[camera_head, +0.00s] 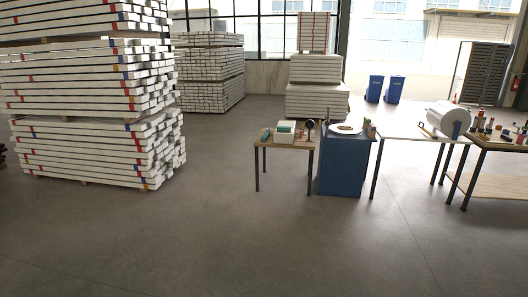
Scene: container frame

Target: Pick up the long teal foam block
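Two small teal pieces show on the small wooden-topped table (272,145), some distance ahead and right of centre. One teal piece (265,134) lies at the left end of the tabletop. The other teal piece (286,125) is at the top of a whitish box-like thing (285,137). They are too small in the picture to tell which is the long foam block. Neither of my grippers is in view.
A blue cabinet (342,168) stands right of the small table. Beyond it are a white table (405,133) with a large white roll (446,117) and a cluttered workbench (494,145). White stacked bundles (85,150) stand left. The grey floor (240,240) ahead is clear.

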